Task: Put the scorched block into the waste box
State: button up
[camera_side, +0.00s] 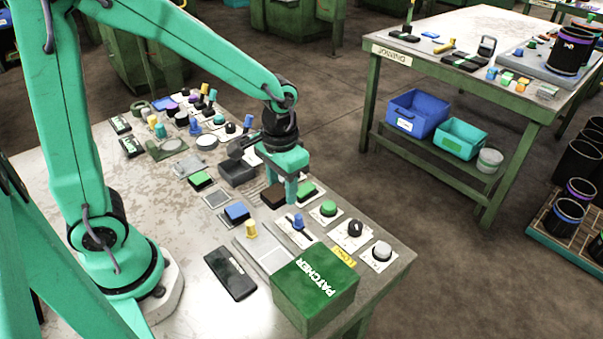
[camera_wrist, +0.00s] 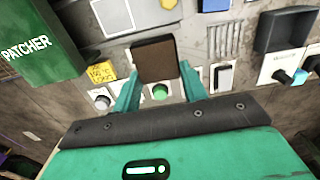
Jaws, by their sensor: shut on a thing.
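The scorched block (camera_side: 271,197) is dark brown and square-topped. It also shows in the wrist view (camera_wrist: 155,58), between the two green fingers of my gripper (camera_wrist: 157,84). In the side view my gripper (camera_side: 284,188) points down over the bench, shut on the block. The gap under the block cannot be judged. A dark grey open box (camera_side: 238,173), which looks like the waste box, stands left of and behind the block in the side view. It is at the upper right in the wrist view (camera_wrist: 287,31); its visible inside looks empty.
A green box marked PATCHER (camera_side: 313,295) stands at the near bench corner. Buttons, knobs and switches on pale plates crowd the bench around my gripper, including a green button (camera_wrist: 160,91) close to the fingers. A slotted grille (camera_wrist: 224,40) lies between block and grey box.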

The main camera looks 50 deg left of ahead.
jog(key=w+a+f, duration=0.1)
jog(key=a, duration=1)
jog(key=w+a, duration=0.2)
jog(key=a, duration=1)
jog(key=shift+w+f, duration=0.3)
jog(key=shift+f, duration=0.1)
jog(key=shift+f, duration=0.2)
jog(key=shift+f, duration=2.3)
jog(key=o, duration=1.1)
jog(key=shift+c, duration=0.2)
jog(key=shift+r, duration=0.15)
